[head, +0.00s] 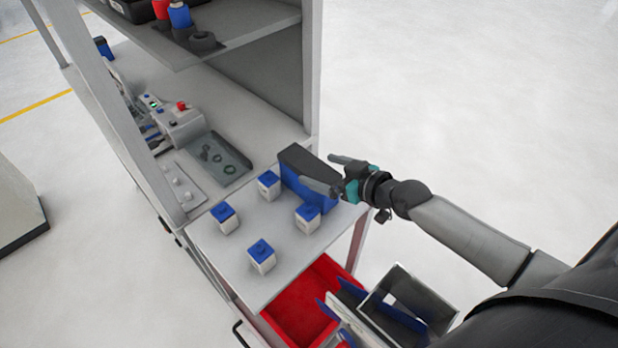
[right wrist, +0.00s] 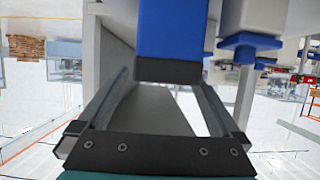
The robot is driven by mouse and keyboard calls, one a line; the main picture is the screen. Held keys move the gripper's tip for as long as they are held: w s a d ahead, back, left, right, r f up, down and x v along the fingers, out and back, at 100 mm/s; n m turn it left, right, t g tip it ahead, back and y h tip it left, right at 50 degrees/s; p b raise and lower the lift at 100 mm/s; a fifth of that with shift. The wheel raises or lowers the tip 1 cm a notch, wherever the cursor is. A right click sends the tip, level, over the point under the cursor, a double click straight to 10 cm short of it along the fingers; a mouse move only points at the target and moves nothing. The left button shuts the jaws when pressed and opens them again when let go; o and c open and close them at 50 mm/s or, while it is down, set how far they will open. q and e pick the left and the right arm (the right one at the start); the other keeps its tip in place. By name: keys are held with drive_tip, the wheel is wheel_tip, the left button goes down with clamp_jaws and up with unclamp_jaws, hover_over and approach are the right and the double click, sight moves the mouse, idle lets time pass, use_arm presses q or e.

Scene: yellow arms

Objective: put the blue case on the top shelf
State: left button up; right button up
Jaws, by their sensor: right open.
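The blue case (head: 300,181), blue with a dark top, stands upright at the far right corner of the grey worktop (head: 205,240). My right gripper (head: 328,174) is open at the right end of the case. In the right wrist view the blue case (right wrist: 170,30) shows ahead, between the tips of the open right gripper (right wrist: 160,82). I cannot tell whether the fingers touch it. The upper shelf (head: 245,25) of the grey rack is at the top of the head view. My left gripper is not in view.
Several small white boxes with blue lids, one of them at the front (head: 262,257), stand on the worktop close to the case. Red and blue items (head: 180,16) and a dark ring stand on the shelf, whose right part is clear. An open red drawer (head: 305,305) sits below.

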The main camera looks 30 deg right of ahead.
sight(309, 168)
drive_tip(key=shift+a+x, duration=0.2)
drive_tip(key=shift+x, duration=2.1)
drive_tip(key=shift+s+f, duration=0.1)
clamp_jaws()
